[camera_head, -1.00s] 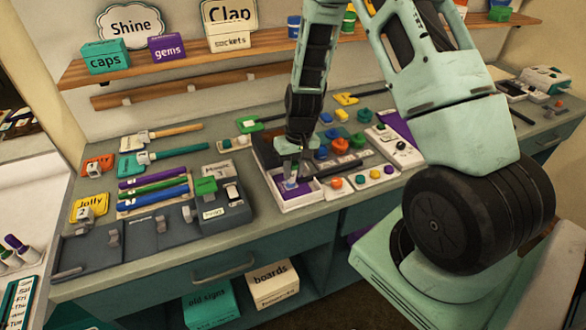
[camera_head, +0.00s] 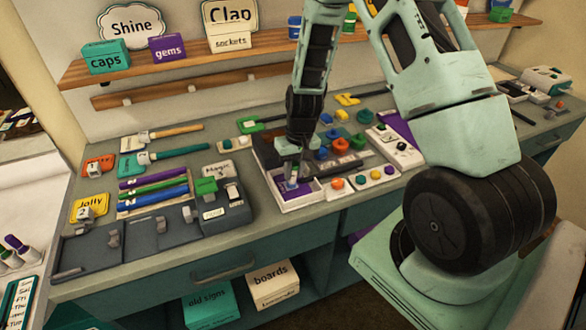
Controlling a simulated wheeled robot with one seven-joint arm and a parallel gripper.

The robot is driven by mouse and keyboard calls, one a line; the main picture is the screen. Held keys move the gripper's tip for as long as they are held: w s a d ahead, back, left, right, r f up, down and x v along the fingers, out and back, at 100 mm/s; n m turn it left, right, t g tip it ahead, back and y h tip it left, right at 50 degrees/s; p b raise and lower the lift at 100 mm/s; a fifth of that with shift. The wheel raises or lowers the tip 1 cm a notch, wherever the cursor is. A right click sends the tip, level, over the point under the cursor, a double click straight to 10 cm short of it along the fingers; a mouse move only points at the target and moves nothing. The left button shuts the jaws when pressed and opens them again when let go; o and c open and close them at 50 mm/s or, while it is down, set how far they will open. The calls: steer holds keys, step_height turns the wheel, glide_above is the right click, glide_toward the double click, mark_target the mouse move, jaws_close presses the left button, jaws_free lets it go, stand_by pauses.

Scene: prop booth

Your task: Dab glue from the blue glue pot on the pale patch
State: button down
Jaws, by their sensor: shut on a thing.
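My gripper (camera_head: 293,174) is at the end of the dark arm link, pointing down over a white tray (camera_head: 313,201) at the front middle of the bench. A purple plate (camera_head: 310,189) lies in the tray, close under the held thing. I cannot tell whether they touch. The pale patch cannot be picked out clearly; the gripper and held thing cover part of the plate.
Left of the tray are a grey holder (camera_head: 233,213) and several coloured pens (camera_head: 154,190). On its right stands a pale strip with round coloured knobs (camera_head: 362,180). Little bench is free around the gripper.

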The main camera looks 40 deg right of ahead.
steer(key=shift+w+d, duration=0.1)
steer(key=shift+w, duration=0.4)
steer(key=shift+s, duration=0.5)
steer(key=shift+w, duration=0.25)
steer(key=shift+r, duration=0.15)
stand_by(0.4)
steer(key=shift+r+p, duration=2.7)
steer(key=shift+r, duration=0.7)
steer(key=shift+f, duration=0.15)
steer(key=shift+h, duration=0.7)
steer(key=shift+w+a+f+b, duration=0.1)
steer(key=shift+a+f+b, duration=0.1)
steer(key=shift+f+b, duration=0.9)
steer(key=shift+a+f+b, duration=0.2)
steer(key=shift+f+b, duration=0.2)
steer(key=shift+f, duration=1.35)
